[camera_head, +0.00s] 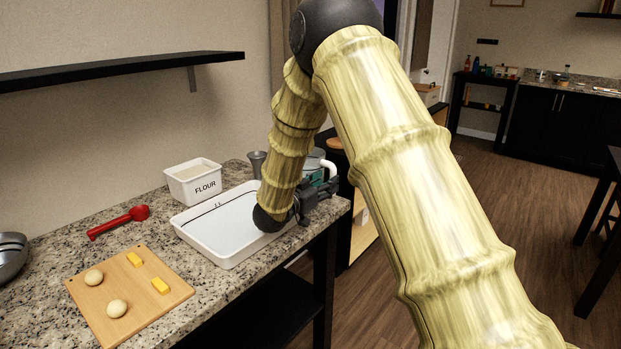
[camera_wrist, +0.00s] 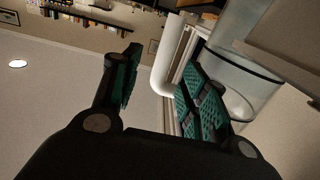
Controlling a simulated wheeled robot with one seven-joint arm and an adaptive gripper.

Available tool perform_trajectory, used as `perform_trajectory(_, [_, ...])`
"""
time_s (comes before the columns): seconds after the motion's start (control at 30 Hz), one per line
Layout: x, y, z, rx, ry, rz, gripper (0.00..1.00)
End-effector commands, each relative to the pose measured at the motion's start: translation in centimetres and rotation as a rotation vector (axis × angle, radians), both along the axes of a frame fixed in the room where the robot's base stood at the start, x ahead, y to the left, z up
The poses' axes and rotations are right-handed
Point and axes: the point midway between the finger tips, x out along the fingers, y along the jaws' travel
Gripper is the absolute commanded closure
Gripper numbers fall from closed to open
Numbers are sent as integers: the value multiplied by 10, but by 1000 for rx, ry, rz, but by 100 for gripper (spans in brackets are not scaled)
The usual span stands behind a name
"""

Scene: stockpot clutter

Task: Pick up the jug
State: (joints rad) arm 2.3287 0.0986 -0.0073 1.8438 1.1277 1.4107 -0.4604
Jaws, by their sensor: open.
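The jug shows in the wrist view as a clear, rounded body (camera_wrist: 245,88) with a thick white curved strip beside it that looks like its handle. In the head view the jug (camera_head: 313,157) stands at the counter's far right, largely hidden behind my arm. My gripper (camera_head: 318,183) is open beside it. In the wrist view my gripper (camera_wrist: 160,68) has its two green-padded fingers apart. The white strip appears between them, with the right finger overlapping the jug's body. I see no clear contact, and the depth is hard to tell.
A white tray (camera_head: 190,236) lies below my wrist. A flour box (camera_head: 193,184) and a grey metal cup (camera_head: 257,158) stand behind it. A red scoop (camera_head: 120,222) and a wooden board (camera_head: 128,292) with dough balls and butter lie left. A wall shelf (camera_head: 120,70) hangs above.

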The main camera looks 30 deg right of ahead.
Motion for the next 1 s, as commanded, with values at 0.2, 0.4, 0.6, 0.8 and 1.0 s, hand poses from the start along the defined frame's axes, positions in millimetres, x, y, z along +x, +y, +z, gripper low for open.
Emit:
perform_trajectory(0.2, [6,-10,-4,0,0,0,56])
perform_trajectory(0.4, [18,-31,-11,-1,0,1,56])
perform_trajectory(0.6, [25,-46,-11,-1,1,4,56])
perform_trajectory(0.8, [25,-46,-11,-1,1,4,58])
perform_trajectory(1.0, [25,-46,-11,-1,0,4,94])
